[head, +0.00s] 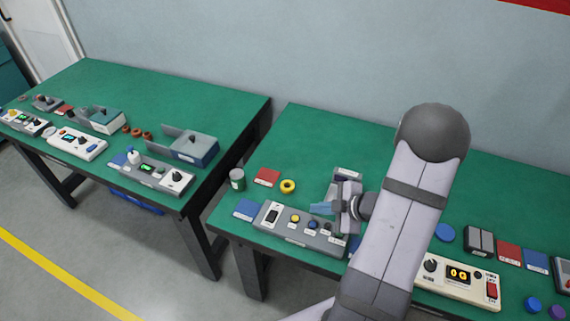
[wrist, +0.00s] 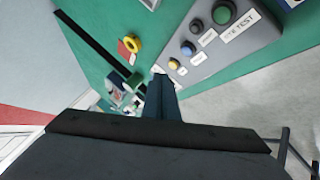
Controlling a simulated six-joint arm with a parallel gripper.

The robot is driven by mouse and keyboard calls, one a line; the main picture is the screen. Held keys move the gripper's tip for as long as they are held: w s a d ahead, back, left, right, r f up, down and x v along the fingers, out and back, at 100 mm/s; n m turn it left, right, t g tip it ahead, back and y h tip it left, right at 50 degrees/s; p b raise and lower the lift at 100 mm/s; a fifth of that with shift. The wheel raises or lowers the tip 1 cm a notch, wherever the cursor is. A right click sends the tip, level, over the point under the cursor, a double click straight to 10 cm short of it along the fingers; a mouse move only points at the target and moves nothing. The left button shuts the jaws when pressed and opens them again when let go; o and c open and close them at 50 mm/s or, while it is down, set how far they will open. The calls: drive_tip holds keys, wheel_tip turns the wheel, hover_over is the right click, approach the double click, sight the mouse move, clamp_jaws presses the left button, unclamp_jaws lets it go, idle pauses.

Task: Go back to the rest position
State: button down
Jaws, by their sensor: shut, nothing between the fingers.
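My gripper (head: 318,209) is above the right-hand green table (head: 370,150), over the grey button panel (head: 285,226), with its fingers pointing left. In the wrist view its dark blue fingers (wrist: 161,92) are together with nothing between them. The panel also shows in the wrist view (wrist: 215,45), with yellow, blue, grey and green buttons and a label ending in "TEST". The gripper appears apart from the panel, though the gap is hard to judge. My forearm hides part of the table and the panel's right end.
Left of the gripper are a yellow ring (head: 288,186), a red pad (head: 267,177), a green can (head: 237,179) and a blue pad (head: 246,209). Right of my arm stands a cream display box (head: 459,280). A second equipped table (head: 170,92) is left, across a gap. The right table's back is clear.

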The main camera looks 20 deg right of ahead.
wheel_tip(320, 180, up, 5)
drive_tip(key=w+m+g+h, duration=0.1)
drive_tip(key=m+g+h, duration=0.1)
drive_tip(key=m+h, duration=0.45)
drive_tip(key=s+a+r+m+g+y, duration=0.2)
drive_tip(key=s+a+m+g, duration=0.4)
drive_tip(key=s+a, duration=0.9)
drive_tip(key=shift+s+a+r+m, duration=0.35)
drive_tip(key=shift+r+m, duration=0.2)
drive_tip(key=shift+m, duration=0.4)
drive_tip(key=shift+w, duration=0.1)
wheel_tip(320, 180, down, 22)
drive_tip(key=b, duration=2.2)
